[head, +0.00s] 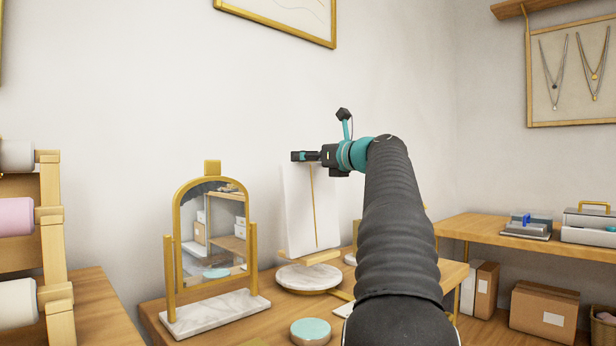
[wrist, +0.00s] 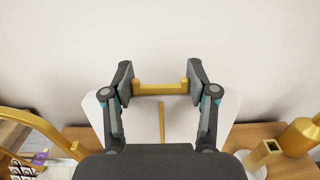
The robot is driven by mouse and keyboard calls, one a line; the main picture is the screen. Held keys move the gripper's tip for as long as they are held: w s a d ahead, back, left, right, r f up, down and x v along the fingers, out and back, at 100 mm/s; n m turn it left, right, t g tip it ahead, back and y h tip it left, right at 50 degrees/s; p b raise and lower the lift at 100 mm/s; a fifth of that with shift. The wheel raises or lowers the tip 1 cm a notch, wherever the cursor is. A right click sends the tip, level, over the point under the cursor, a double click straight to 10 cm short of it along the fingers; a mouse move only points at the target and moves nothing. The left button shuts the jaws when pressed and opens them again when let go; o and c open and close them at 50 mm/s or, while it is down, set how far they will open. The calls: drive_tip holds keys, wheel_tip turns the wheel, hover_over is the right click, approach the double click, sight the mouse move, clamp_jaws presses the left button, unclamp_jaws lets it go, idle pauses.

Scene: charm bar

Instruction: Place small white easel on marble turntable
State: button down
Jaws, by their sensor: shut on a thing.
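The small white easel (head: 297,215) is a white panel with a thin gold strip down its middle and a gold ledge at its foot. My gripper (head: 300,156) is at its top edge. In the wrist view, my gripper (wrist: 160,85) is shut on the easel, with a gold bar between its fingers and the white panel (wrist: 228,108) below. The round marble turntable (head: 308,279) is on the wooden table, directly below the easel's ledge in the head view. I cannot tell whether the easel's foot touches it.
A gold-framed arched mirror (head: 212,235) on a marble base stands left of the turntable. A round teal-topped box (head: 310,331) sits in front. A spool rack (head: 50,235) is at far left. A wooden bench (head: 480,228) with boxes is at right.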

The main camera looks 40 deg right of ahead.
sight(311, 174)
drive_tip(key=shift+w+f+b, duration=0.1)
drive_tip(key=shift+f+b, duration=0.9)
drive_tip(key=shift+f, duration=0.95)
drive_tip(key=shift+c, duration=1.6)
unclamp_jaws()
drive_tip(key=shift+f, duration=0.2)
drive_tip(key=s+d+b, duration=0.1)
drive_tip(key=s, duration=1.1)
drive_tip(key=shift+a, duration=0.1)
